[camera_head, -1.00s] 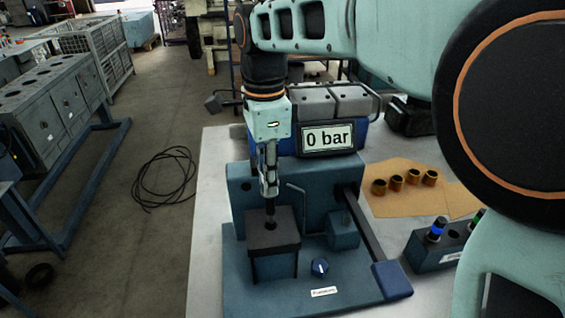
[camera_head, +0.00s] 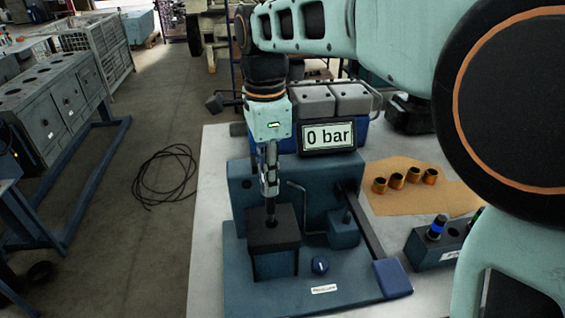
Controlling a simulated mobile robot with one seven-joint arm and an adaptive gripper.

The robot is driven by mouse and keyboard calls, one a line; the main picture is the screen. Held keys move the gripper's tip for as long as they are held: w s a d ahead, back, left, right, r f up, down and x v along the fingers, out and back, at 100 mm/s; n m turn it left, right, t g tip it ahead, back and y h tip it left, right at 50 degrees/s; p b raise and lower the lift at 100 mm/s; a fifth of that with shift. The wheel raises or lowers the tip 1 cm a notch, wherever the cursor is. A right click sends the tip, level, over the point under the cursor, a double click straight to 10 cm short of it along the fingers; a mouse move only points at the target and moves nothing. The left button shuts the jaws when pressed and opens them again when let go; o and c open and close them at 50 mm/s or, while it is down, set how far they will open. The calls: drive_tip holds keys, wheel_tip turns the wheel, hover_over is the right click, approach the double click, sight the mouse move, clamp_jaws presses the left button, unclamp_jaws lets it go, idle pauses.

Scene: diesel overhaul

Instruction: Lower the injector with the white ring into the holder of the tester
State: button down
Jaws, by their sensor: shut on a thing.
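My gripper (camera_head: 270,188) points straight down over the tester (camera_head: 335,272) and is shut on a dark, slim injector (camera_head: 270,210). The injector stands about upright. Its lower end is at the dark round opening in the top of the block-shaped holder (camera_head: 285,239) at the tester's front left. I cannot tell how deep it sits in the opening. The white ring is not discernible; the gripper fingers cover the injector's upper part. The tester display (camera_head: 327,136) reads 0 bar.
A rack (camera_head: 437,262) at the right holds a blue-ringed injector (camera_head: 437,229). A bent pipe (camera_head: 301,205) and a lever arm (camera_head: 362,225) stand right of the holder. Several brass sleeves (camera_head: 397,179) lie on brown paper (camera_head: 450,200). A cable coil (camera_head: 165,178) lies on the floor.

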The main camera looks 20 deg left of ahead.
sight(271, 221)
drive_tip(key=shift+f+b, duration=0.85)
drive_tip(key=shift+f, duration=0.75)
drive_tip(key=shift+f+b, duration=0.85)
drive_tip(key=shift+f, duration=0.95)
drive_tip(key=shift+f+b, duration=0.8)
drive_tip(key=shift+f, duration=0.55)
drive_tip(key=c, duration=1.7)
unclamp_jaws()
drive_tip(key=shift+c, duration=0.2)
